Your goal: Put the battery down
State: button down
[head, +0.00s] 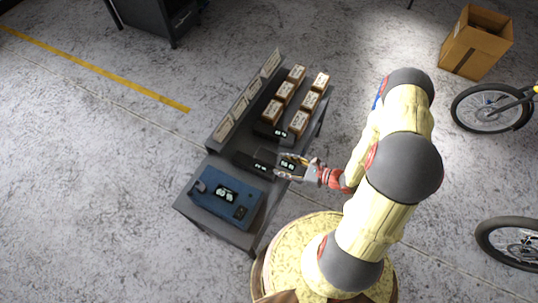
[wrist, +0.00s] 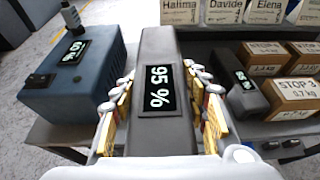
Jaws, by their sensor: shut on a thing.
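My gripper (head: 298,168) is shut on a dark grey battery (wrist: 158,90), whose display reads 95 %. In the wrist view the fingers grip its two sides, and its long body points away from me.
A blue case (wrist: 75,75) with a 60 % display stands left of the held battery on the table (head: 215,205). Several labelled cartons (head: 298,122) fill the table's other end. Name plates (head: 245,97) line the back edge. Bikes and an open carton (head: 475,45) stand right.

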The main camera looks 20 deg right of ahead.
jog(key=w+f+b, duration=0.1)
jog(key=w+f, duration=0.2)
jog(key=w, duration=0.1)
jog(key=w+f+b, duration=0.2)
jog(key=w+f, duration=0.1)
jog(key=w, duration=0.2)
jog(key=w+f+b, duration=0.2)
jog(key=w+f, duration=0.1)
jog(key=w, duration=0.1)
jog(key=shift+w+d, duration=0.1)
jog(key=shift+w, duration=0.05)
jog(key=f, duration=0.1)
jog(key=f+b, duration=0.2)
jog(key=f, duration=0.1)
jog(key=shift+w, duration=0.35)
jog(key=shift+r, duration=0.1)
jog(key=c, duration=1.5)
grip_release()
jog(key=shift+s+f, duration=0.1)
jog(key=shift+f, duration=0.15)
jog(key=o, duration=0.4)
jog(key=shift+o, duration=0.6)
jog(key=shift+r, duration=0.2)
